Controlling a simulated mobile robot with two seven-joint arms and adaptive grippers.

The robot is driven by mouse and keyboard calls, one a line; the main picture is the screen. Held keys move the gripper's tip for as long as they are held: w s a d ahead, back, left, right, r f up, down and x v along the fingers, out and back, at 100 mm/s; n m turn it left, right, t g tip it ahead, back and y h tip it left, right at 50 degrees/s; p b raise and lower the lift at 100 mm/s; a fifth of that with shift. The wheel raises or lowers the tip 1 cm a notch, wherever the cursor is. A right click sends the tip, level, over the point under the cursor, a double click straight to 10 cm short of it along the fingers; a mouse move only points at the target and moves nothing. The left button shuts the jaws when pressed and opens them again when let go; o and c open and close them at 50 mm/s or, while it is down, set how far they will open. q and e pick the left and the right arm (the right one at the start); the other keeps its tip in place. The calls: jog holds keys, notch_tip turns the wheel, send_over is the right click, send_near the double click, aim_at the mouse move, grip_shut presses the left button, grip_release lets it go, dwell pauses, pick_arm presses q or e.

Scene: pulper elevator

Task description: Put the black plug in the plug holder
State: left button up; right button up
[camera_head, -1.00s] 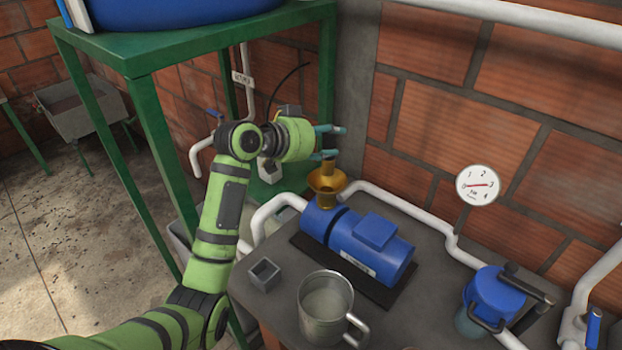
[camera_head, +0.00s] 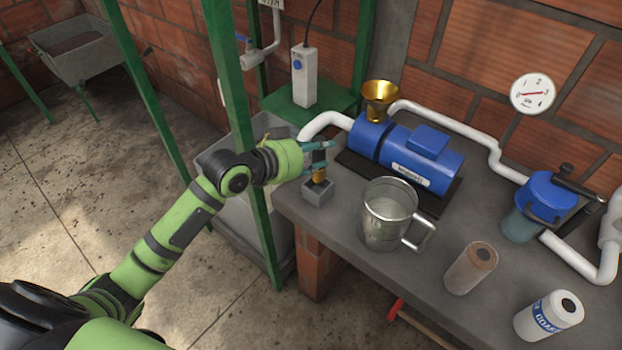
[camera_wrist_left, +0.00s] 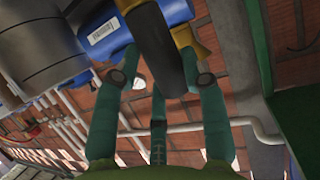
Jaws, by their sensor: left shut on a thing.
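My left gripper (camera_head: 318,158) is shut on the black plug (camera_head: 319,157), which has a golden part below its dark upper part. The plug is roughly upright, directly above the small grey square plug holder (camera_head: 317,194) at the left end of the table. Its lower end overlaps the holder's opening in the head view; I cannot tell whether it is inside or just above. In the left wrist view the black plug (camera_wrist_left: 156,50) lies between the fingers, with yellow beside it. The holder cannot be made out there. My right gripper is not in view.
A metal mug (camera_head: 388,215) stands close right of the holder. Behind are a blue pump (camera_head: 410,158) with a golden funnel (camera_head: 379,97) and white pipes. A green frame post (camera_head: 238,130) stands left, near my arm.

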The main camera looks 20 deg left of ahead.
aim_at(315, 172)
pick_arm(q)
notch_tip(315, 172, down, 2)
jog(key=shift+w+f, duration=0.1)
jog(key=shift+w, duration=0.05)
notch_tip(315, 172, down, 3)
jog(key=shift+f, duration=0.4)
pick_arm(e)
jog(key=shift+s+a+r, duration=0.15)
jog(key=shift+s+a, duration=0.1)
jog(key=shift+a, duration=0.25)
pick_arm(q)
jog(key=shift+f, duration=0.15)
jog(key=o, duration=1.2)
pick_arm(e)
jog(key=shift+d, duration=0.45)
